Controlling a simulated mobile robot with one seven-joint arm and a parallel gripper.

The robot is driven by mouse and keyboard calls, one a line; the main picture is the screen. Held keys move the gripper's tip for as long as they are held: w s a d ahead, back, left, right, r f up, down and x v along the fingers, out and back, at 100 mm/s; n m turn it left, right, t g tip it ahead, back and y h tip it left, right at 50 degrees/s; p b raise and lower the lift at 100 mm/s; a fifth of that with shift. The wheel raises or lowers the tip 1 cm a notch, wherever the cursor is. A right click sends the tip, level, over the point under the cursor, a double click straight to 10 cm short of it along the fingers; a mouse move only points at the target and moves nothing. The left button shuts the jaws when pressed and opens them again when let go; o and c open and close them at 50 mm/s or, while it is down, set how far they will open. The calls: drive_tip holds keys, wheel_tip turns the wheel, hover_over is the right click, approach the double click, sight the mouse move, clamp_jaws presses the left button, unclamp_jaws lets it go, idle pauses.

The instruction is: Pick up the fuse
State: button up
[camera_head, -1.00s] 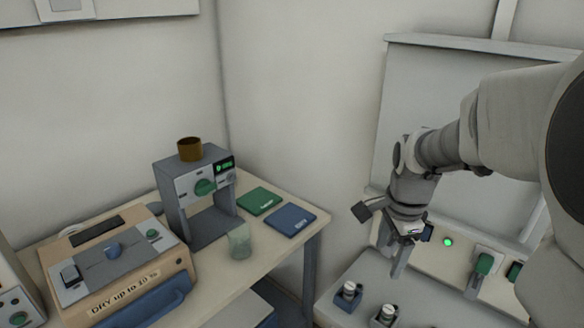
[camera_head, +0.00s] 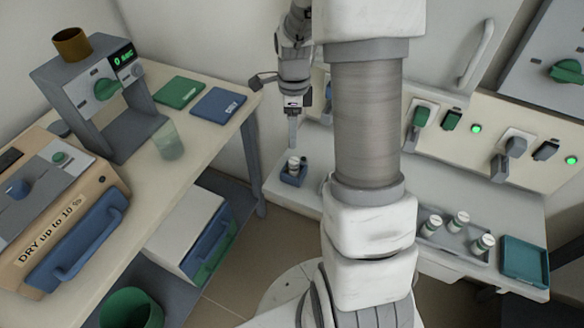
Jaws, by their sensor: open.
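A small white fuse (camera_head: 293,162) with a dark band stands upright in a blue holder (camera_head: 293,178) at the left end of the pale ledge. My gripper (camera_head: 292,143) points down just above this fuse; it is open, and nothing shows between its fingers. The fingers overlap in this view, so the exact gap to the fuse is hard to tell. More white fuses, such as one (camera_head: 459,222), stand in a grey tray (camera_head: 452,243) at the right. My own arm hides the middle of the ledge.
A panel (camera_head: 490,120) with switches and green lamps rises behind the ledge. A teal tray (camera_head: 524,262) lies at the right end. The left table holds a furnace-like box (camera_head: 50,215), a grey stand device (camera_head: 85,85), a glass (camera_head: 168,140) and two flat pads.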

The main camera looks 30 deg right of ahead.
sight(294, 161)
wheel_tip(294, 161, down, 13)
drive_tip(key=shift+s+r+b, duration=0.1)
drive_tip(key=shift+b, duration=0.95)
drive_tip(key=shift+c, duration=0.2)
clamp_jaws()
